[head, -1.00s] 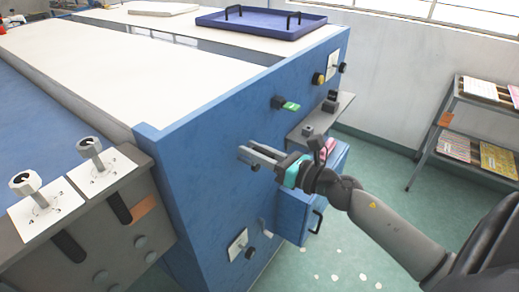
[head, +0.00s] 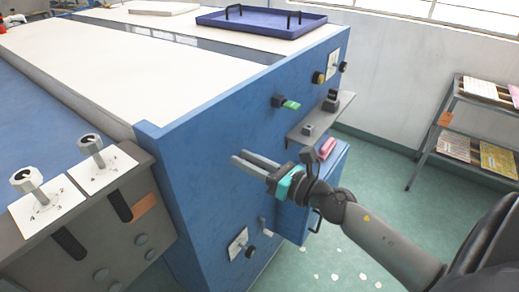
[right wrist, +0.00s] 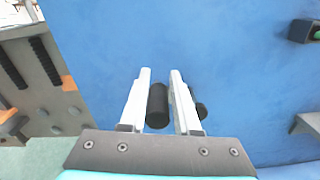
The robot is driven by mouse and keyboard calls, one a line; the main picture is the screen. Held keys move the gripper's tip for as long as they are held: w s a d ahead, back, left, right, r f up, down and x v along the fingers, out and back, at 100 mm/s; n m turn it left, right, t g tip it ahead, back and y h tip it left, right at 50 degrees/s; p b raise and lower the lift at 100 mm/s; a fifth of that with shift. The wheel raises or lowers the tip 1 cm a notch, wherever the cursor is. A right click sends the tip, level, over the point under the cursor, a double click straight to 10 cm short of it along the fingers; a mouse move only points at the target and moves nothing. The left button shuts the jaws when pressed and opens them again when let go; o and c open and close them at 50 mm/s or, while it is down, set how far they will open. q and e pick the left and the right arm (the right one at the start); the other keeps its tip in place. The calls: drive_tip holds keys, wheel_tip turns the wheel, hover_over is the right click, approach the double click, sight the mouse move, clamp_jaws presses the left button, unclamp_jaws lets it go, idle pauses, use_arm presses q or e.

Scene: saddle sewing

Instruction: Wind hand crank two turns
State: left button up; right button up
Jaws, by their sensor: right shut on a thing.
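The hand crank's black cylindrical handle (right wrist: 158,106) shows in the right wrist view between the two pale fingers of my right gripper (right wrist: 160,98). A second dark round part (right wrist: 201,110) shows just right of the right finger, against the blue panel. In the head view my right gripper (head: 254,166), with its teal band, reaches in front of the blue side panel. It is shut on the crank handle, which the fingers hide in that view. The crank's arm and its joint to the panel are hidden too. My left gripper is in no view.
A blue drawer box (head: 297,217) stands below right. A grey rack (head: 470,125) stands right, with open floor between.

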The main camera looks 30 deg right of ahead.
drive_tip(key=shift+s+f, duration=0.1)
drive_tip(key=shift+f, duration=0.45)
drive_tip(key=shift+s+a+f+b, duration=0.1)
drive_tip(key=shift+a+f+b, duration=0.25)
drive_tip(key=shift+f+b, duration=0.3)
clamp_jaws()
drive_tip(key=shift+d, duration=0.1)
drive_tip(key=shift+f+b, duration=0.7)
drive_tip(key=shift+f, duration=0.1)
